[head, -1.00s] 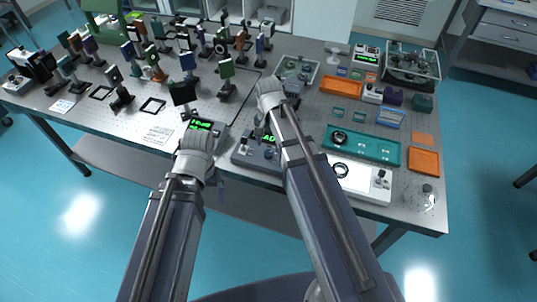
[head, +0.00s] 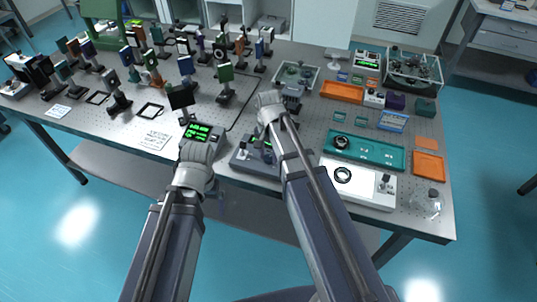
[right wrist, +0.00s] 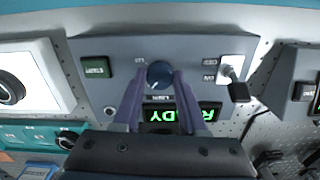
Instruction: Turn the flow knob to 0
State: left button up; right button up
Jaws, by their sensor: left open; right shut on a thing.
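The blue round flow knob (right wrist: 160,73) sits on the dark grey control box (right wrist: 205,62) in the right wrist view. My right gripper (right wrist: 159,80) is shut on it, one finger on each side. The knob's pointer and scale are too small or covered to read. A lit green display reading READY (right wrist: 165,114) shows below the knob, partly behind the fingers. In the head view the control box (head: 243,160) stands at the table's front edge, partly hidden by my right arm. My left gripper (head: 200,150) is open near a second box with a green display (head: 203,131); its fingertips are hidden.
A green START button (right wrist: 97,67) and a toggle switch (right wrist: 232,76) flank the knob. A white instrument (head: 360,183) and a teal tray (head: 365,150) lie to the right. Optic mounts fill the left of the table (head: 75,140). The floor in front is clear.

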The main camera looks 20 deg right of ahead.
grip_shut()
jog(key=n, duration=0.3)
jog(key=shift+n, duration=2.6)
jog(key=o, duration=0.7)
grip_release()
jog(key=shift+c, duration=0.2)
